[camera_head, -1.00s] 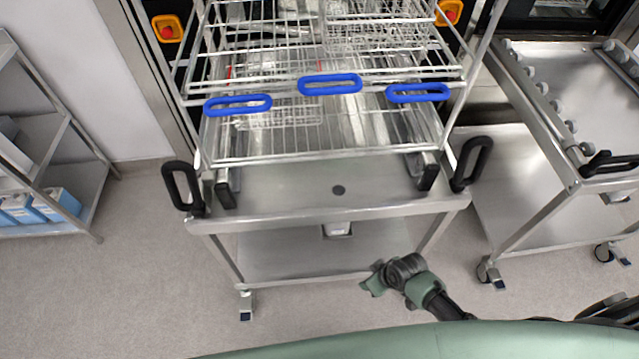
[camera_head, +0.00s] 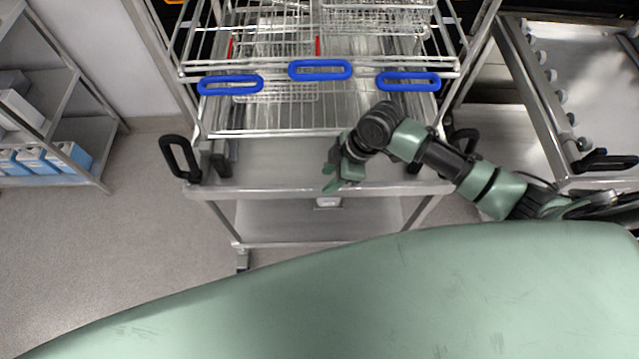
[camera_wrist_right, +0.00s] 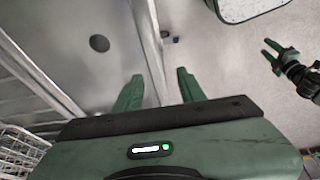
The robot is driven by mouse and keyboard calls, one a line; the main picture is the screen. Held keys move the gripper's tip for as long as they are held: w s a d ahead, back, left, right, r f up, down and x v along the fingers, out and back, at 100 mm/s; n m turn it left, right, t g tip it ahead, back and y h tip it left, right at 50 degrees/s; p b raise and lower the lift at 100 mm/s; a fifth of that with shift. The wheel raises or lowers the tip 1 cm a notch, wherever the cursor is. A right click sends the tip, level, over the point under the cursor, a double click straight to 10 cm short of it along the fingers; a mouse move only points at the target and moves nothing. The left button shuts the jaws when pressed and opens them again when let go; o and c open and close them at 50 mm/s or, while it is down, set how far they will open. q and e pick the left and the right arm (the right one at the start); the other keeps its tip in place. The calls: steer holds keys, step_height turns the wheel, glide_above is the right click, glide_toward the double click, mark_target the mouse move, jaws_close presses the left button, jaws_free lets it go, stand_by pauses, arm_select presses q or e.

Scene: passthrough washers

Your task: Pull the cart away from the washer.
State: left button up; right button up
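The steel cart (camera_head: 270,178) stands in front of me with black loop handles at its left (camera_head: 181,157) and right (camera_head: 463,140) front corners. The right handle is partly behind my right arm. A wire rack (camera_head: 300,122) with blue handles is on the cart. My right gripper (camera_head: 333,178) is over the cart's front edge, between the two handles. In the right wrist view its fingers (camera_wrist_right: 158,88) are apart, with the cart's edge visible between them; contact cannot be told. My left gripper (camera_wrist_right: 276,52) shows only there, open and empty above the floor.
A second steel cart (camera_head: 585,90) stands close on the right. A steel shelf (camera_head: 85,125) with blue-and-white containers is on the left. Floor (camera_head: 140,220) is clear between shelf and cart.

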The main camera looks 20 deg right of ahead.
mark_target(322, 186)
steer(key=shift+w+d, duration=0.3)
steer(key=shift+d, duration=0.05)
steer(key=shift+f, duration=0.2)
steer(key=p+x, duration=0.1)
steer(key=x, duration=0.6)
steer(key=shift+f, duration=0.15)
jaws_close()
stand_by(0.9)
